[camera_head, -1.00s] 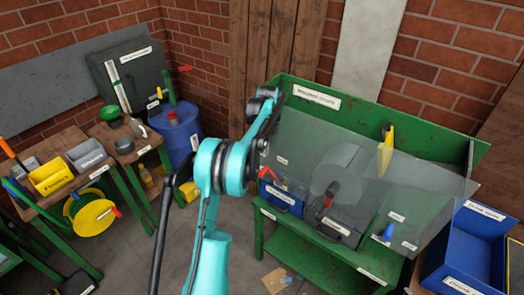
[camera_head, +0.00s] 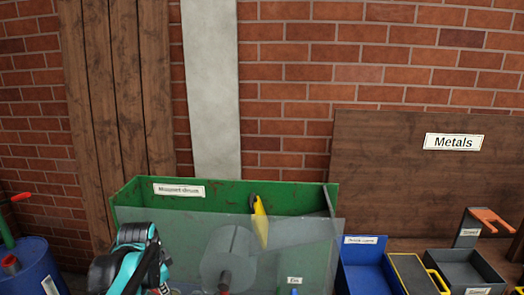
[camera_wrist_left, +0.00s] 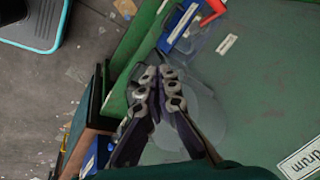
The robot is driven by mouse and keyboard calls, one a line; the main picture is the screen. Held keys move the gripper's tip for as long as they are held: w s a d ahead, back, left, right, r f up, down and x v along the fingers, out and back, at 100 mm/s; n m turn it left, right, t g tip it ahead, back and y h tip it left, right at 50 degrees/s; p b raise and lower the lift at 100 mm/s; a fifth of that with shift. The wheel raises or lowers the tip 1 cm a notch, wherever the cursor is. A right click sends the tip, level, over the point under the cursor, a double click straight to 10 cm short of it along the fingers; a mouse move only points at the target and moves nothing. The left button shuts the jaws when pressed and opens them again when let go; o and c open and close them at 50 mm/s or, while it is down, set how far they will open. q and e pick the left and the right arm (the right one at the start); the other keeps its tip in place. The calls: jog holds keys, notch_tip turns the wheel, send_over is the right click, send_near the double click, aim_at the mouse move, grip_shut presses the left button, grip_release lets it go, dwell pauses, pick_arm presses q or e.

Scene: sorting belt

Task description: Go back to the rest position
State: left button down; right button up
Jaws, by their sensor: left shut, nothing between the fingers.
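My left arm, teal with dark joints, reaches into the bottom left of the head view, in front of the green bin's left part. My left gripper (camera_wrist_left: 159,78) shows in the left wrist view, its two dark fingers together and empty. I cannot make out the fingertips in the head view. My right gripper is in neither view.
The green bin (camera_head: 140,205) has a clear panel and a yellow-handled tool (camera_head: 260,222). A blue bin (camera_head: 365,260) and a dark grey bin (camera_head: 468,268) stand to the right below the "Metals" board (camera_head: 400,185). A blue barrel (camera_head: 30,265) stands at the left.

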pick_arm(q)
jog(key=s+d+f+n+t+b, duration=0.1)
jog(key=s+d+f+n, duration=0.3)
jog(key=s, duration=0.4)
jog(key=s+d+f+n+t+b, duration=0.2)
jog(key=s+d+f+n+b, duration=0.1)
jog(key=s+d+f+n, duration=0.2)
jog(key=s+f, duration=0.2)
jog(key=s, duration=0.2)
jog(key=shift+s+h+b, duration=0.2)
jog(key=shift+h+b, duration=0.2)
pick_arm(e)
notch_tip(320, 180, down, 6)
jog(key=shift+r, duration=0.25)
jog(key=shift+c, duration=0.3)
